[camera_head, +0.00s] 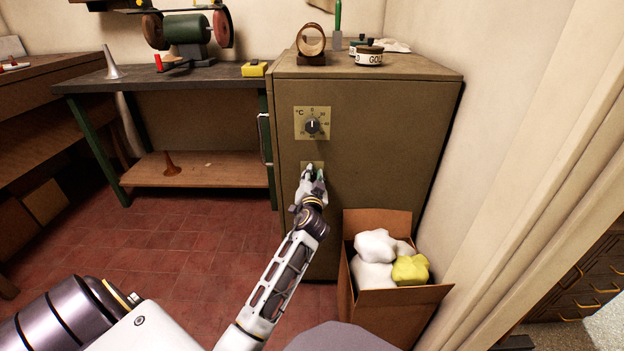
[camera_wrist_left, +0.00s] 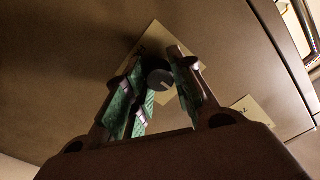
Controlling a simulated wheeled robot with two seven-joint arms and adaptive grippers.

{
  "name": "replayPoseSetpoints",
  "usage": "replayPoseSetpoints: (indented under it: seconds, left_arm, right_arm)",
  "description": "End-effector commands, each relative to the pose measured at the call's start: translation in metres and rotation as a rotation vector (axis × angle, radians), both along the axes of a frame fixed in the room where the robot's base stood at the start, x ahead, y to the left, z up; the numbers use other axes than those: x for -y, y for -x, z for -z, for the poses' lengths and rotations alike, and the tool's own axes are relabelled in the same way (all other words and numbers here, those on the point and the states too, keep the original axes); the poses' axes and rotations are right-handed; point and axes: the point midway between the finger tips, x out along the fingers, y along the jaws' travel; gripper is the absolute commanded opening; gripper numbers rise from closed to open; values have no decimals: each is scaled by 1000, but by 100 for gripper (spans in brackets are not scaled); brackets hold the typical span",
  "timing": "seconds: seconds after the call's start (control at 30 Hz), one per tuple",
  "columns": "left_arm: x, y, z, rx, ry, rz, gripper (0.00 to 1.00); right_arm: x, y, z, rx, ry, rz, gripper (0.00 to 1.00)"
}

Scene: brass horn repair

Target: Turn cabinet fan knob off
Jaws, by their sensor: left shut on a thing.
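The olive-brown cabinet (camera_head: 385,150) stands in the middle of the head view. On its front is an upper dial knob (camera_head: 312,126) on a cream plate marked with °C. Below it is a second cream plate (camera_head: 306,164), mostly hidden by my left gripper (camera_head: 314,172). In the left wrist view a dark round knob (camera_wrist_left: 160,80) with a pale pointer line sits on this lower plate (camera_wrist_left: 158,42). My left gripper (camera_wrist_left: 158,85) has its green-padded fingers on either side of the knob, shut on it. My right gripper is not in view.
A cardboard box (camera_head: 393,310) with white and yellow rags stands on the floor at the cabinet's right. A workbench (camera_head: 160,78) with a bench grinder (camera_head: 187,32) stands at the left.

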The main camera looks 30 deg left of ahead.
Motion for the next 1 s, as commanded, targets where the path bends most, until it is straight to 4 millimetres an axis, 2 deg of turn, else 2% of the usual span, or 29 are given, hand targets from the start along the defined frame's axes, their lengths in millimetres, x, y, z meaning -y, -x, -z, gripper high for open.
replayPoseSetpoints:
  seconds: [0.3,0.33,0.47,0.6,1.0]
  left_arm:
    - [2,0,1,0,5,3,1]
    - [2,0,1,0,5,3,26]
    - [2,0,1,0,5,3,43]
    - [2,0,1,0,5,3,48]
    - [12,20,2,-2,3,-1,48]
  right_arm:
    - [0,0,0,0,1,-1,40]
    - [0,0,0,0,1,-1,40]
    - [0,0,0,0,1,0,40]
    - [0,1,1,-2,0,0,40]
    - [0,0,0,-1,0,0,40]
